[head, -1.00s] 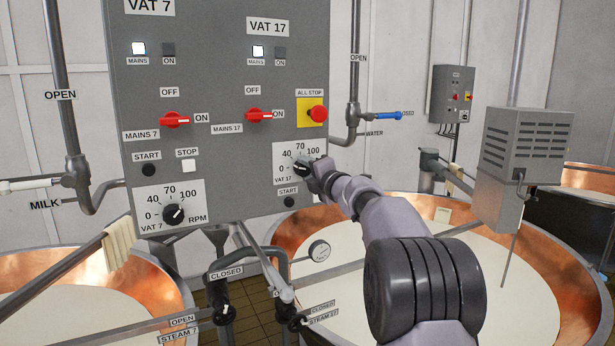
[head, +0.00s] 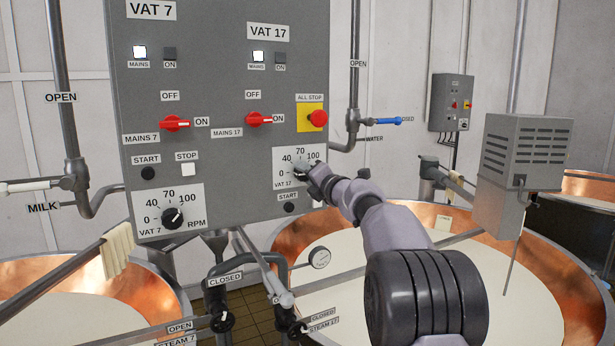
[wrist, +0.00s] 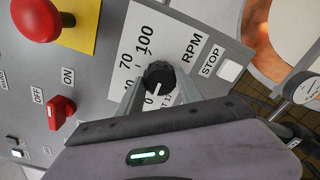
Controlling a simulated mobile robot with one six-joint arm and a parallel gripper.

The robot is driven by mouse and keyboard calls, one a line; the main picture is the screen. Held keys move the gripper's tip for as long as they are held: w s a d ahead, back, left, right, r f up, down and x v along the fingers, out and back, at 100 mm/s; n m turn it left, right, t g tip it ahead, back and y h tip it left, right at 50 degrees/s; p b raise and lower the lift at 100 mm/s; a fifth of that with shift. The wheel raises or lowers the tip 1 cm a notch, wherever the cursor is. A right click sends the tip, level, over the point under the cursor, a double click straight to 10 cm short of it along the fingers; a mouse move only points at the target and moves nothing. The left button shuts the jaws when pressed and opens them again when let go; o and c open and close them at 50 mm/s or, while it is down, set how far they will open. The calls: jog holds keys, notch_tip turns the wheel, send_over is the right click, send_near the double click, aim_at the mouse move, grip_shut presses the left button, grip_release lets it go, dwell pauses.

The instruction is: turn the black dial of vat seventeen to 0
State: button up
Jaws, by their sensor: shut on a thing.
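Vat seventeen's black dial (head: 300,170) sits on a white scale plate (head: 309,151) at the lower right of the grey panel. My gripper (head: 305,173) is at this dial and covers part of it in the head view. In the wrist view the dial (wrist: 158,76) is between the two fingers of my gripper (wrist: 158,88), which are shut on it. Its white mark points down in that view, away from the 70 and 100. Around the mark's end the scale is partly hidden by the fingers, so the exact reading cannot be told.
Vat seven's dial (head: 172,218) is at the panel's lower left. Close to my gripper are a black start button (head: 289,207) below and the red all-stop button (head: 318,118) above. The red mains 17 switch (head: 258,119) is up left. A copper vat (head: 520,290) stands below my arm.

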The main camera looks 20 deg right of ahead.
jog(key=shift+f, duration=0.1)
jog(key=o, duration=1.4)
jog(key=s+b, duration=0.1)
jog(key=s, duration=1.6)
jog(key=shift+s+d+b, duration=0.25)
jog(key=shift+d+b, duration=0.05)
jog(key=shift+b, duration=0.1)
